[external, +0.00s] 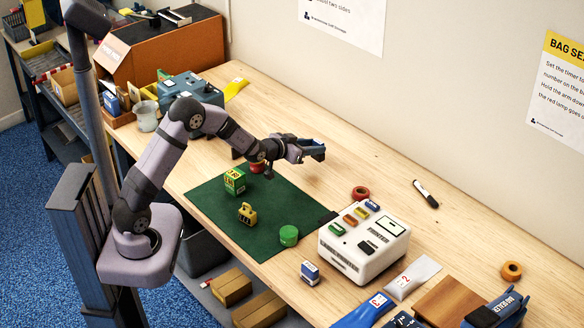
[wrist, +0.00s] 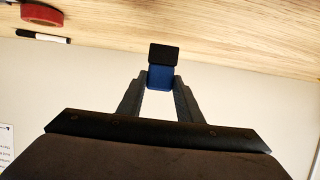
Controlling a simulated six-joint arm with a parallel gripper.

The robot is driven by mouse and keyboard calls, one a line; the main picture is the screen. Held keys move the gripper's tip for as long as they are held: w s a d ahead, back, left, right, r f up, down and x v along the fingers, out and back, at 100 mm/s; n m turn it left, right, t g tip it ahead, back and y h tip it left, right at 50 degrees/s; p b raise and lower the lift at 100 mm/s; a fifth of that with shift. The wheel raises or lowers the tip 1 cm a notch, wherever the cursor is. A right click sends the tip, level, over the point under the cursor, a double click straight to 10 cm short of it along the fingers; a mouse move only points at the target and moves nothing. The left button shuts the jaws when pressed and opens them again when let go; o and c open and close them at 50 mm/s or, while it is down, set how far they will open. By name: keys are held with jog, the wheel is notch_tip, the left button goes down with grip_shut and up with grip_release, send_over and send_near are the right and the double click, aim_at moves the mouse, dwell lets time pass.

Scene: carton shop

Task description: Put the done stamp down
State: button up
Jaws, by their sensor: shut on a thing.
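My gripper (external: 313,150) is shut on a small blue block with a black end (wrist: 160,76), which looks like the done stamp; no label on it can be read. In the wrist view the block sits between the fingertips of my gripper (wrist: 160,88). In the external view the arm reaches over the bench, and my gripper is in the air above the wood, beyond the far edge of the green mat (external: 216,212). The fingers hide much of the held block there.
On the mat are a green box (external: 234,181), a yellow weight-like object (external: 247,213) and a green round tin (external: 289,235). A white machine (external: 365,245) stands to the right, with a blue-and-white stamp (external: 310,272) before it. A red tape roll (external: 361,193) and marker (external: 426,193) lie behind. Bare wood surrounds them.

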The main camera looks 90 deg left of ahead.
jog(key=shift+f+p, duration=0.3)
jog(key=shift+f, duration=1.3)
jog(key=shift+f, duration=0.15)
jog(key=o, duration=1)
jog(key=shift+o, duration=0.2)
jog(key=b+v, duration=0.3)
jog(key=v, duration=0.9)
